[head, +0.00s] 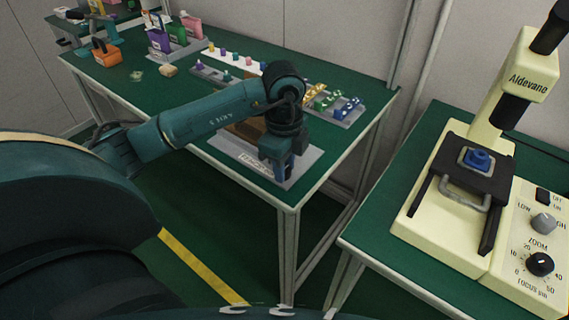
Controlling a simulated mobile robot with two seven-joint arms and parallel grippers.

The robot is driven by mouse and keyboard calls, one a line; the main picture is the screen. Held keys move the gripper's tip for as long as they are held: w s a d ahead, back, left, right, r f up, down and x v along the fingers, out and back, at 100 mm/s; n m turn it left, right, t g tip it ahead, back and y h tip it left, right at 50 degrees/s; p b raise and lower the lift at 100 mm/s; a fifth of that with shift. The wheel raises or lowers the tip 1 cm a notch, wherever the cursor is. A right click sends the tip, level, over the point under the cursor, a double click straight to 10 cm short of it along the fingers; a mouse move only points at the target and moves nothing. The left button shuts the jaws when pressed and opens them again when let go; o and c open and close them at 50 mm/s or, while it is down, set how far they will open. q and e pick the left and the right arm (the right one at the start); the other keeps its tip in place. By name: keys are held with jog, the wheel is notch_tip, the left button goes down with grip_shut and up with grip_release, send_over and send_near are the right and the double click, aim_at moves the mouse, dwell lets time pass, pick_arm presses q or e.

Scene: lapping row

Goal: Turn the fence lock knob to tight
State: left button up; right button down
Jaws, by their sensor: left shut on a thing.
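My left gripper (281,172) points down at the front corner of the green table, over a grey fixture plate (311,157). It is shut on what appears to be the fence lock knob, which its fingers and wrist hide. I cannot read which way the knob is turned. A brown block (240,132) on the fixture is partly covered by my arm. A pale label (254,165) with small print lies along the plate's front edge. My right gripper is not in view.
A cream microscope (462,213) with knobs stands on the right bench (366,232). A tray of gold, green and blue pieces (341,113) sits behind my gripper. Small coloured pegs (236,56), bottles (179,33) and an orange holder (106,53) stand farther back. A gap separates the benches.

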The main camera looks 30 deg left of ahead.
pick_arm(q)
jog(key=shift+m, duration=0.4)
jog(key=m, duration=0.4)
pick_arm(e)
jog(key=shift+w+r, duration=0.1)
pick_arm(q)
jog(key=m+b, duration=0.1)
jog(key=m, duration=0.1)
jog(key=shift+m, duration=0.3)
jog(key=m+b, duration=0.1)
jog(key=m, duration=0.5)
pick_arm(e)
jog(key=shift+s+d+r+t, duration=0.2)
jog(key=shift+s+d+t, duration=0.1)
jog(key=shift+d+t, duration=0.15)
pick_arm(q)
jog(key=shift+m+b, duration=0.4)
jog(key=shift+m, duration=1.1)
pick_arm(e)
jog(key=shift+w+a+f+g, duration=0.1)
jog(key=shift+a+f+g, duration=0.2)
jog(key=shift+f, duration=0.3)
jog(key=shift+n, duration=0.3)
pick_arm(q)
jog(key=o, duration=1)
